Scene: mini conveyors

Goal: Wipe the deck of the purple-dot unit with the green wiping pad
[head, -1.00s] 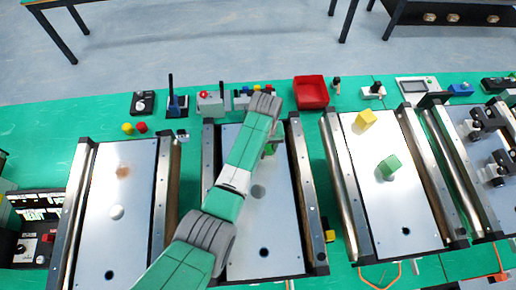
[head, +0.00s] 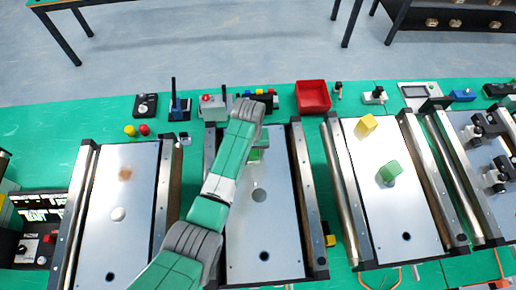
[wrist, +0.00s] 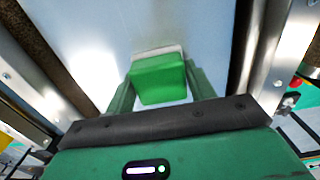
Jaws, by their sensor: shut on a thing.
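My gripper (wrist: 160,88) is shut on the green wiping pad (wrist: 158,82), with one finger on each side of it. The pad has a pale underside edge and is over or on a smooth grey deck (wrist: 95,35); I cannot tell whether it touches. In the head view my arm hides most of the gripper, and a bit of green shows beside the arm above the middle unit's deck (head: 280,225). That deck has a grey round spot (head: 259,195) and a dark hole (head: 263,256). I see no clear purple dot on any unit.
The left unit's deck (head: 95,235) has a brown smudge (head: 124,174) and a white round piece (head: 118,214). A red bin (head: 312,97) stands behind. Raised rails border each deck.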

